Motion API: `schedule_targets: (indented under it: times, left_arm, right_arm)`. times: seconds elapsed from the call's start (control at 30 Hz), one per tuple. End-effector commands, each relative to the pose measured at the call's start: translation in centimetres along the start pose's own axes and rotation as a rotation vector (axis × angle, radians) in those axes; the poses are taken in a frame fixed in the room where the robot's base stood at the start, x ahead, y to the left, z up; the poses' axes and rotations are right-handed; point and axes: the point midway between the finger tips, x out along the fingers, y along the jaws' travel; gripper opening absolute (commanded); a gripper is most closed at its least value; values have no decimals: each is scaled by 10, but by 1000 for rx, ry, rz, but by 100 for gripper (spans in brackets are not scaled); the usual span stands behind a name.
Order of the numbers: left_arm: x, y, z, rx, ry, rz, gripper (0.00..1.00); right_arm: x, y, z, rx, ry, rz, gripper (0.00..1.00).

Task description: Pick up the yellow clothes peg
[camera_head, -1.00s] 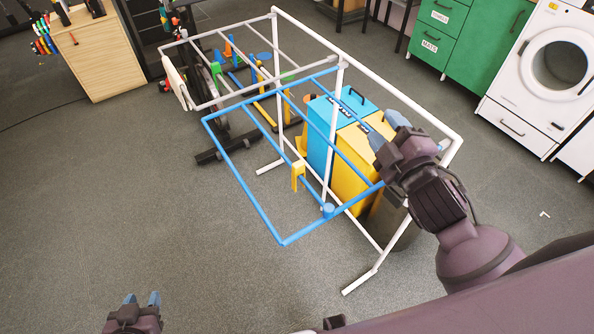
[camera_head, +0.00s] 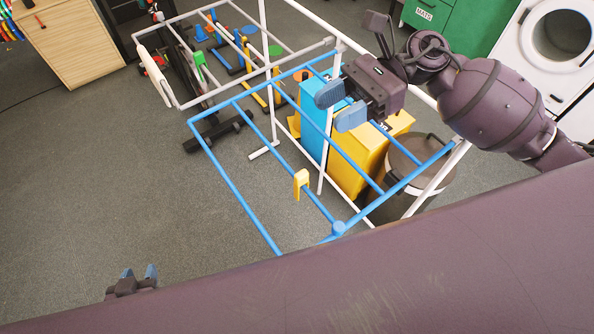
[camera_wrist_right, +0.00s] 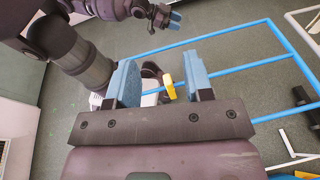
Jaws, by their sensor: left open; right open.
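The yellow clothes peg (camera_head: 301,181) hangs on a blue rail of the drying rack (camera_head: 232,187) in the head view. My right gripper (camera_head: 339,104) is open and empty, above the blue frame, up and to the right of the peg. In the right wrist view the peg (camera_wrist_right: 169,86) shows between the two open blue fingertips (camera_wrist_right: 160,82), but farther off, apart from them. My left gripper (camera_head: 139,272) is open and empty at the lower left, far from the peg; part of it is hidden by my own body.
A blue bin and a yellow bin (camera_head: 360,160) stand under the rack, with a round grey bin (camera_head: 420,165) beside them. White rack bars (camera_head: 329,140) rise near the peg. The floor (camera_head: 120,190) left of the rack is clear.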

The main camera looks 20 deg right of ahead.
Motion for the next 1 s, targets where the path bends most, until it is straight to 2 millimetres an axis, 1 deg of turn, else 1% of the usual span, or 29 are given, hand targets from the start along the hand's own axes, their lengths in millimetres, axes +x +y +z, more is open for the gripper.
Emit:
schedule_targets:
  times: [0.03,0.1,0.27,0.37,0.6,0.77,0.87,1.0]
  left_arm:
    - [0,0,0,0,0,0,43]
    - [0,0,0,0,-1,0,43]
    - [-1,0,0,0,-2,0,43]
    - [-2,0,1,0,-4,-1,43]
    - [-5,-1,1,-1,-9,-2,43]
    - [-5,-1,0,-1,-7,-2,43]
    - [-6,-1,-4,-1,-5,-1,43]
    - [-5,-1,-6,0,-1,-1,43]
  right_arm:
    - [-5,2,-5,-29,56,34,47]
    - [-10,4,-10,-58,110,72,47]
    - [-14,7,-20,-87,166,114,47]
    - [-12,7,-32,-87,170,116,47]
    - [-2,5,-72,-85,166,115,47]
    - [3,4,-94,-87,167,115,47]
    - [11,5,-95,-90,167,116,47]
    - [17,5,-96,-89,167,115,47]
